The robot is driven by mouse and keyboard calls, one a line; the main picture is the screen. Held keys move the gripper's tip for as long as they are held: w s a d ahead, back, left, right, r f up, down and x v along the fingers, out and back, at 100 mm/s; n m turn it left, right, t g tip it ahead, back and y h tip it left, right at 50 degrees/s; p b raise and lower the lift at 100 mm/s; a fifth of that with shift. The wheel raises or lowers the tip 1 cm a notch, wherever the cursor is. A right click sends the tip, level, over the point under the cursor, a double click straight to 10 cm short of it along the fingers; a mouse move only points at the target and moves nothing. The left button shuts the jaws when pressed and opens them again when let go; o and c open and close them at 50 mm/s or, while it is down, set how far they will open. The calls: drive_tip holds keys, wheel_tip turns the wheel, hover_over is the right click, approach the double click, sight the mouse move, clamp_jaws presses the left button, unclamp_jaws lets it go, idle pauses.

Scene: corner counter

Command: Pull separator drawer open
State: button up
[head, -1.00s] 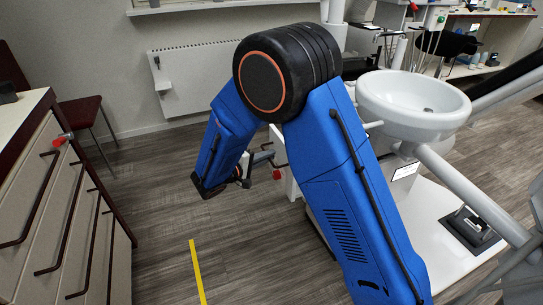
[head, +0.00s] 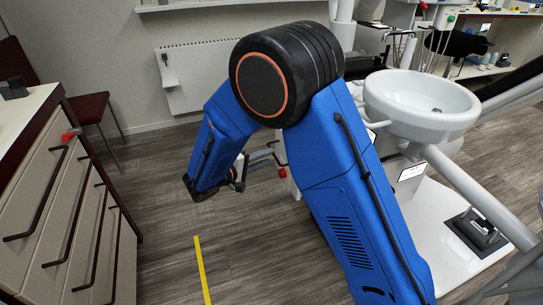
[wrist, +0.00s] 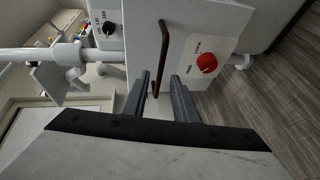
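A pale panel with a dark, slim bar handle (wrist: 163,50) shows in the wrist view, which I take to be the front of the separator drawer. My gripper (wrist: 160,88) is open, its two dark fingers apart on either side of the handle's near end. I cannot tell whether the fingers reach around the bar or touch it. A red knob (wrist: 207,63) on a white label plate is right of the handle. In the head view my forearm hides most of the gripper and the drawer front; the red knob (head: 283,172) shows just beyond.
A cabinet of drawers with dark handles (head: 40,195) stands at left. A white basin (head: 425,100) and pale tubes are at right. In the wrist view, a black dial (wrist: 109,28) and a pale pipe (wrist: 30,54) lie left of the handle. Open floor (head: 150,230) is at centre left.

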drive_tip(key=v, duration=1.2)
drive_tip(key=shift+s+a, duration=0.25)
drive_tip(key=shift+a, duration=0.05)
